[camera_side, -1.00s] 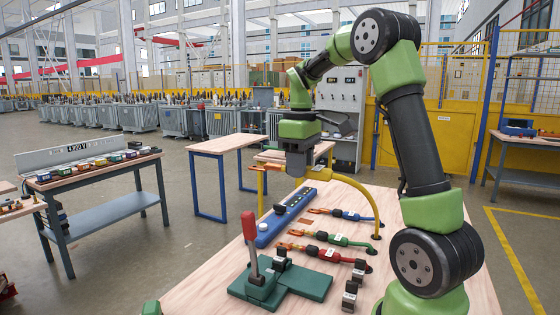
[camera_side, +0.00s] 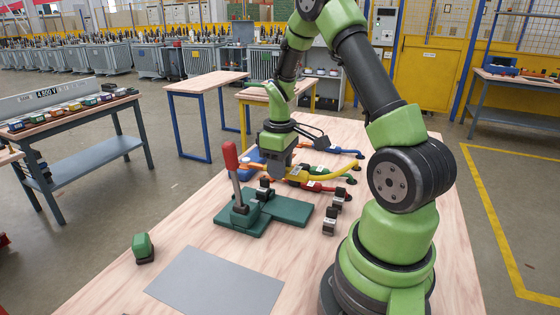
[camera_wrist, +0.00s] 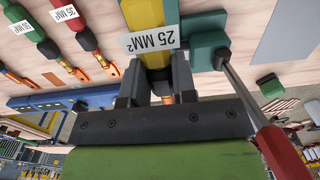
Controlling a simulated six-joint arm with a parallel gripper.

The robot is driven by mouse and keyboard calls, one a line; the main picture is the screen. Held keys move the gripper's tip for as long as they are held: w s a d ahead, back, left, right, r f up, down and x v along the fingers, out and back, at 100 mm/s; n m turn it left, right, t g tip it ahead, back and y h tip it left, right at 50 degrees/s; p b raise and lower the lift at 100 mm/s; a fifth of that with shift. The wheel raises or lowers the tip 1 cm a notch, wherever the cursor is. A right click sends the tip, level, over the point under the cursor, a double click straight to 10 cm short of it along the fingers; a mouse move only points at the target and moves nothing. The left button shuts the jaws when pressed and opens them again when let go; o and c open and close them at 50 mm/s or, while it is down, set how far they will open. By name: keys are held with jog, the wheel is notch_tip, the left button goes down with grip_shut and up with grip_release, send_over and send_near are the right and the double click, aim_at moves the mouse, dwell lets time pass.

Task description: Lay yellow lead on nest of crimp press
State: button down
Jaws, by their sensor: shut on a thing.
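My gripper (camera_side: 280,172) is shut on the yellow lead (camera_side: 315,175), just behind the crimp press in the side view. In the wrist view my gripper (camera_wrist: 157,85) has its jaws on either side of the yellow lead (camera_wrist: 142,14), below a white 25 MM² tag. A coppery tip shows between the jaws. The green crimp press (camera_side: 295,215) has a raised red lever (camera_side: 231,158) and black blocks near its middle. I cannot make out the nest clearly.
Blue (camera_side: 340,150) and red (camera_side: 325,187) leads lie close behind the press; a green lead (camera_wrist: 15,33) lies left in the wrist view. Small black blocks (camera_side: 330,220) stand right of the press. A grey sheet (camera_side: 215,280) lies on the open front table.

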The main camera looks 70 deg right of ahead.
jog(key=shift+f, duration=0.1)
send_over(280, 208)
jog(key=shift+f, duration=2.8)
jog(key=shift+f, duration=1.7)
jog(key=c, duration=0.8)
grip_release()
jog(key=shift+c, duration=0.2)
notch_tip(280, 208, up, 9)
jog(key=shift+r, duration=0.45)
